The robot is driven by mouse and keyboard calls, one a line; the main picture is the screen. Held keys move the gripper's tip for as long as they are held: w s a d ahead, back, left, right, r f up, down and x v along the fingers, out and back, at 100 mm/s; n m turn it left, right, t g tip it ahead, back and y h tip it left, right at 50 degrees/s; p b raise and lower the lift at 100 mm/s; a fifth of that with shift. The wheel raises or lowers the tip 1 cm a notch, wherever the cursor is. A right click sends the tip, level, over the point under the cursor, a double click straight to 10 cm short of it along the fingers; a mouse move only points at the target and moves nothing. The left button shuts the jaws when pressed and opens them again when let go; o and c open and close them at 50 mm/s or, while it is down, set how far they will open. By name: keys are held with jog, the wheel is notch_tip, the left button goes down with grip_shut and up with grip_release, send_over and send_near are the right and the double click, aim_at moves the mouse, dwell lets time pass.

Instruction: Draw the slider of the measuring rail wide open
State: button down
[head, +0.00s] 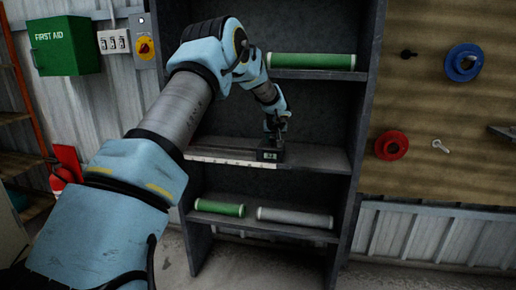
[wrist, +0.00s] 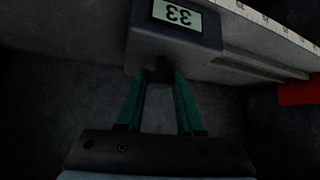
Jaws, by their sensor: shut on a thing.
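The measuring rail (head: 222,161) lies along the middle shelf of a dark rack, with a white scale on its front edge. Its slider (head: 270,154) is a dark block with a small lit display, at the rail's right part in the head view. In the head view my gripper (head: 277,127) reaches down to the slider from above.
The rack's side panel (head: 362,130) stands close on the right. A green roll (head: 312,61) lies on the shelf above; a green roll (head: 219,208) and a grey roll (head: 294,217) lie below. The middle shelf's right part (head: 325,160) is bare. A red object (wrist: 299,93) shows at right.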

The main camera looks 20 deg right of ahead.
jog(key=s+d+b, duration=0.1)
jog(key=d, duration=0.2)
jog(key=s+d+b, duration=0.2)
jog(key=d, duration=0.1)
jog(key=s+d+b, duration=0.1)
jog(key=s+d, duration=0.1)
jog(key=d, duration=0.1)
jog(key=shift+s+d, duration=0.1)
jog(key=shift+d, duration=0.2)
jog(key=shift+s+d+b, duration=0.25)
jog(key=shift+d+b, duration=0.05)
jog(key=shift+d, duration=0.05)
jog(key=shift+d+r, duration=0.1)
jog(key=shift+d, duration=0.05)
jog(key=c, duration=0.8)
grip_release()
jog(key=shift+o, duration=1.3)
jog(key=b+v, duration=0.2)
jog(key=v, duration=0.8)
jog(key=shift+s+r, duration=0.25)
jog(key=shift+s, duration=0.05)
